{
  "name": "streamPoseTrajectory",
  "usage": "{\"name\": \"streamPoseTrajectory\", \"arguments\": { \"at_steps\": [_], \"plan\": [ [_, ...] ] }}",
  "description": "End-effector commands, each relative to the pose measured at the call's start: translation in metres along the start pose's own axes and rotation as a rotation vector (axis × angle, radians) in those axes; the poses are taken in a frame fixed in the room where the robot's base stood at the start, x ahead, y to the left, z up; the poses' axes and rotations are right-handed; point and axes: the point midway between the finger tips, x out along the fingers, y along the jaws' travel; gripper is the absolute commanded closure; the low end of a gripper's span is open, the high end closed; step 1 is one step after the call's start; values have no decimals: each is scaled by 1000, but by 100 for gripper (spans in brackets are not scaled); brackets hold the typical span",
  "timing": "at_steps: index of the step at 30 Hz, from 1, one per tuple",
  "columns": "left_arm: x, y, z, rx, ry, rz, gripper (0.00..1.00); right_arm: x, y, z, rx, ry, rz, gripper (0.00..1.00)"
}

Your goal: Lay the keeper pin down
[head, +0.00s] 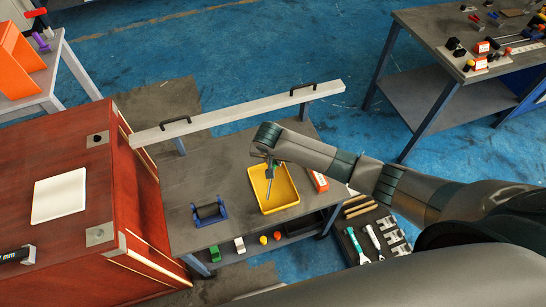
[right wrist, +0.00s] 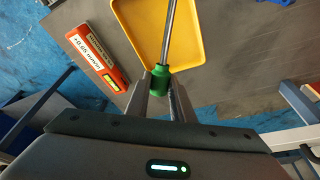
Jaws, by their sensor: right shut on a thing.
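The keeper pin appears to be the tool with a green handle and a thin metal shaft (head: 268,188). My right gripper (head: 269,160) is shut on its green handle (right wrist: 157,85). The shaft points down over the yellow tray (head: 285,187), which stands on the grey bench. In the right wrist view the shaft runs from my right gripper (right wrist: 163,92) across the yellow tray (right wrist: 190,50). I cannot tell whether the tip touches the tray floor. No other object shows in the tray. My left gripper is not in view.
A red-orange box (head: 319,181) stands just right of the tray. A blue holder with a dark roller (head: 209,212) is to the left. A long grey beam with black handles (head: 240,113) crosses behind. A red cabinet (head: 130,200) borders the bench at left.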

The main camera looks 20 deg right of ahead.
Motion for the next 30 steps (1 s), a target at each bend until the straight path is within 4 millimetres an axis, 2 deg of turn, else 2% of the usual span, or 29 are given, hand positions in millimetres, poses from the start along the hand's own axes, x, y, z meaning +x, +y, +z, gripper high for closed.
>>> {"name": "streamPoseTrajectory", "arguments": {
  "at_steps": [12, 30],
  "plan": [
    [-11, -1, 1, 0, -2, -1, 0, -3, 0, 0, 1, -3, 2, 100],
    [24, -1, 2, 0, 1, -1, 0, 55, 0, 17, 0, -2, 1, 100]
  ]
}}
